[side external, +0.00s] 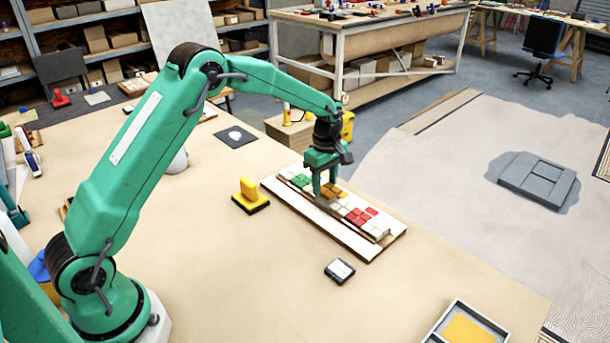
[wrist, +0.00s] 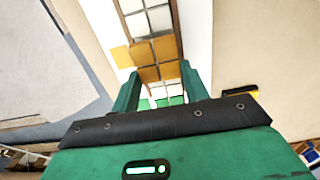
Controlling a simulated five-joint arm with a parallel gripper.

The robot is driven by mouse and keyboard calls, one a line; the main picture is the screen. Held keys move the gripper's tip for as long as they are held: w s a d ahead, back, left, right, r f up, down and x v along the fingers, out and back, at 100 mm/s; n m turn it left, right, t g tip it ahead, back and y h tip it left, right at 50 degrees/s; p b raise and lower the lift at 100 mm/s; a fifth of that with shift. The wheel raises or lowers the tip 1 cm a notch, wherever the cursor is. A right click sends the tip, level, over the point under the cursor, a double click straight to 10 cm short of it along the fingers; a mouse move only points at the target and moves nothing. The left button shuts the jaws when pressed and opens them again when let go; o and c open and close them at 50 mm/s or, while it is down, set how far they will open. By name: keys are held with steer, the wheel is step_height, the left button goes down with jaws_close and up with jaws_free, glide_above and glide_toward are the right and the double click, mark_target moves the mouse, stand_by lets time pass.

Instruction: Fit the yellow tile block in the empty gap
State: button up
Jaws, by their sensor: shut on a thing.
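The yellow tile block (wrist: 156,54) is orange-yellow and sits between the fingertips of my gripper (wrist: 160,76) in the wrist view. One part of it sticks out to the left past the tile row. In the side view my gripper (side external: 324,190) points down over the mosaic panel (side external: 322,222), shut on the block (side external: 337,191). The block is at the middle of the tile row, between green tiles (side external: 300,181) and red tiles (side external: 361,215). The gap itself is hidden under the block and fingers. I cannot tell whether the block touches the panel.
A yellow block-shaped thing on a black base (side external: 250,196) stands left of the panel. A small dark box (side external: 340,271) lies in front of it. A tray with a yellow sheet (side external: 467,328) is at the lower right. The tabletop between them is clear.

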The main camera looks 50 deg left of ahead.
mark_target(325, 186)
steer(key=shift+f, duration=1.1)
stand_by(0.3)
steer(key=o, duration=1.1)
step_height(325, 186, up, 7)
steer(key=shift+r, duration=0.4)
